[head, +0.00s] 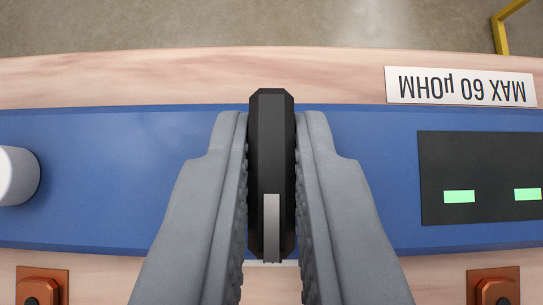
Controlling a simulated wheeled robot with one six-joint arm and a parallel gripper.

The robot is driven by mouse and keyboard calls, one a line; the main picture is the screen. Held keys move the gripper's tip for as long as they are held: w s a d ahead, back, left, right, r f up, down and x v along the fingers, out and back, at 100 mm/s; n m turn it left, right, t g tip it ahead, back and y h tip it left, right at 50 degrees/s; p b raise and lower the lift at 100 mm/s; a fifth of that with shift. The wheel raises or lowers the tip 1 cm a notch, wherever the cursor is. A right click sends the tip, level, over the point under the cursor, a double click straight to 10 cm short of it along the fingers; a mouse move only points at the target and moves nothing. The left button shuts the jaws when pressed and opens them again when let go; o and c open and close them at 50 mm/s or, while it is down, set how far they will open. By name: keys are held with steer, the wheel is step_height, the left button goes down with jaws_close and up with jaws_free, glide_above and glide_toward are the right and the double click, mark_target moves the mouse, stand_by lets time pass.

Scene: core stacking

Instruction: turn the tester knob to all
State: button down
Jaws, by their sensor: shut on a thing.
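The tester (375,205) is a blue box lying across the middle of the head view. Its black knob (270,130) is long and narrow, with a light pointer mark on its lower part. The knob's long side runs up and down in the picture. My gripper (271,150) is shut on the knob, one grey finger against each long side. The fingers cover the panel beside the knob, and no position labels around it are visible.
A black display (480,210) with green dashes is at the right. A white cylinder (17,176) stands at the left. An upside-down "MAX 60 µOHM" sign (460,86) lies on the wooden bench (150,75). Copper-coloured blocks (42,287) (494,288) sit at the bottom corners.

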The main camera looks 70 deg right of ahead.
steer(key=c, duration=1.5)
jaws_free()
steer(key=shift+o, duration=0.2)
steer(key=v, duration=1.7)
steer(key=shift+a+r, duration=0.15)
